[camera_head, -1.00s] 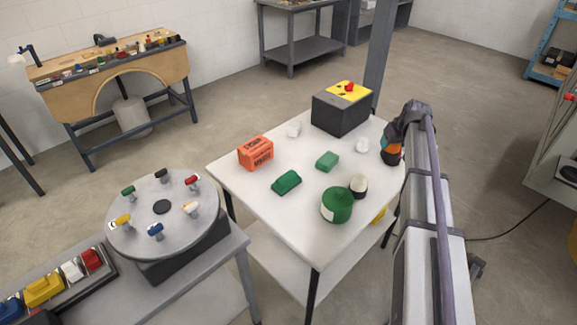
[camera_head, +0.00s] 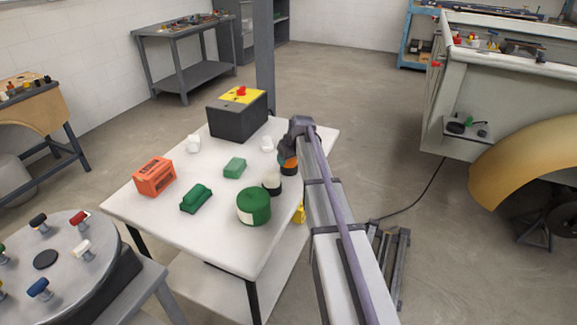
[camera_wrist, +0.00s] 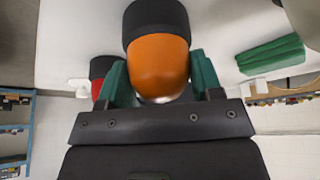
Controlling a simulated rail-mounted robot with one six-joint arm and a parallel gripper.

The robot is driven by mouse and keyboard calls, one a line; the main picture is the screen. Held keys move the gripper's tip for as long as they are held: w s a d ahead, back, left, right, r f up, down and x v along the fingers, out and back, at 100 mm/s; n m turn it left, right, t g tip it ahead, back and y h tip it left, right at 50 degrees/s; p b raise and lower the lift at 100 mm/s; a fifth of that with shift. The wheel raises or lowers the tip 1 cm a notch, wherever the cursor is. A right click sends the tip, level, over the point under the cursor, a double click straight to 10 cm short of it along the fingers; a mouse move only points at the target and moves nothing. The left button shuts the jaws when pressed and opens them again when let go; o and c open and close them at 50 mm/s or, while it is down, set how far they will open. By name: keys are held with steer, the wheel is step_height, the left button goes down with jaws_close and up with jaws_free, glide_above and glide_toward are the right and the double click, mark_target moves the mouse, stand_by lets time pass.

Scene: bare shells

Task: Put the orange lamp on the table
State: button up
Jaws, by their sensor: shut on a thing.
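The orange lamp (camera_head: 289,163) has a rounded orange body and a black base. It also fills the middle of the wrist view (camera_wrist: 158,65). My gripper (camera_head: 290,151) is shut on it, with a green finger on each side of the orange body in the wrist view (camera_wrist: 160,80). The lamp is at the right part of the white table (camera_head: 150,215), black base downward. I cannot tell whether the base touches the tabletop. The arm hides part of the lamp and the table's right side.
Close to the lamp are a black-and-white round item (camera_head: 272,181), a green round container (camera_head: 253,206) and a small white item (camera_head: 267,143). A black box with a yellow top (camera_head: 238,116) stands behind. Green blocks and an orange box (camera_head: 154,176) are farther left. The table's front is bare.

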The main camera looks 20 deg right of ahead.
steer(key=shift+r, duration=0.15)
steer(key=shift+f, duration=0.25)
steer(key=o, duration=1)
steer(key=a+p+v, duration=0.1)
steer(key=p+v, duration=1.1)
steer(key=v, duration=0.1)
steer(key=s+a+f+g, duration=0.1)
steer(key=s+a+g, duration=0.1)
steer(key=s+a, duration=0.9)
steer(key=s+a+f+m+g, duration=0.1)
steer(key=s+a+g, duration=0.1)
steer(key=s+a, duration=0.8)
steer(key=s, duration=0.5)
steer(key=shift+s+a+g+h+b, duration=0.15)
steer(key=shift+a+g+h+b, duration=0.15)
steer(key=shift+a+g+b, duration=0.1)
